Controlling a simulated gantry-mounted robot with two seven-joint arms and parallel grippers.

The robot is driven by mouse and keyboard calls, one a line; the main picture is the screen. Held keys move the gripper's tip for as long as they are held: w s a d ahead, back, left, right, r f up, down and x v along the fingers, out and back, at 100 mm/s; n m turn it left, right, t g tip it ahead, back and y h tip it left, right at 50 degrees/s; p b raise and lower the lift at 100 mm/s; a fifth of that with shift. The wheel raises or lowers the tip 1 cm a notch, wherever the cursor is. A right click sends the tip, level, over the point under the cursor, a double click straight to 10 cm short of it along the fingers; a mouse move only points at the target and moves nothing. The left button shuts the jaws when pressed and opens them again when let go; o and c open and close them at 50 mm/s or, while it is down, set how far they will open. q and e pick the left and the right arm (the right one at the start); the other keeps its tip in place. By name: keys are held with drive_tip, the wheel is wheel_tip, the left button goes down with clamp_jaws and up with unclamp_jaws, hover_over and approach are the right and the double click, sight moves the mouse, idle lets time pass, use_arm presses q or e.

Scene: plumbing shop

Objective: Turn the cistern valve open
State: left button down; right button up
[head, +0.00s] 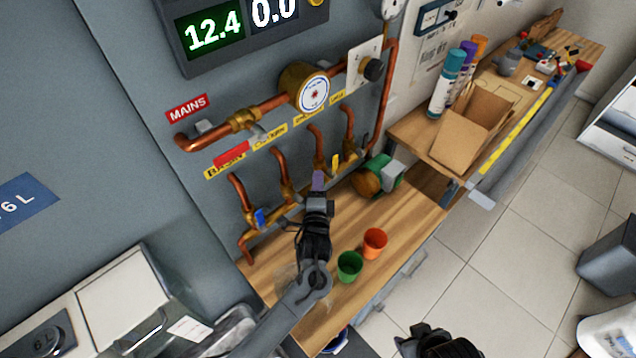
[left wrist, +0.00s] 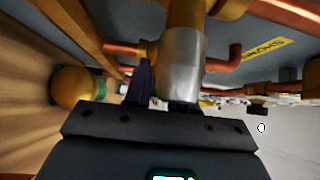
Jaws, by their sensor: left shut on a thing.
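A row of copper pipes with brass valves runs along the grey wall panel under yellow labels (head: 270,133), whose text is too small to read surely. I cannot tell which label belongs to this lever. A blue lever (head: 260,218) and a yellow lever (head: 335,162) are on neighbouring valves. My right gripper (head: 437,343) is dark and partly cut off at the bottom edge.
A green cup (head: 349,266) and an orange cup (head: 374,243) stand on the wooden bench, close right of my left arm. A green and brass device (head: 378,178) lies behind them. A red tag (head: 231,153) and a round gauge (head: 314,94) are above the valves.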

use_arm(q)
drive_tip(key=r+n+t+b, duration=0.1)
drive_tip(key=n+b, duration=0.1)
drive_tip(key=b, duration=0.1)
drive_tip(key=r+n+t+y+b, duration=0.1)
drive_tip(key=n+t+b, duration=0.1)
drive_tip(key=a+r+n+t+b, duration=0.1)
drive_tip(key=r+n+t+b, duration=0.1)
drive_tip(key=b, duration=0.1)
drive_tip(key=shift+s+y+b, duration=0.35)
drive_tip(key=shift+s+y, duration=0.05)
idle(0.4)
drive_tip(key=c, duration=1)
unclamp_jaws()
drive_tip(key=shift+s, duration=0.1)
drive_tip(key=s, duration=0.5)
drive_tip(key=s+p, duration=0.1)
drive_tip(key=s, duration=0.3)
drive_tip(key=s+f, duration=0.1)
drive_tip(key=s, duration=0.4)
drive_tip(key=shift+s+a+f+p, duration=0.1)
drive_tip(key=shift+s+a+p, duration=0.15)
drive_tip(key=shift+s+p, duration=0.1)
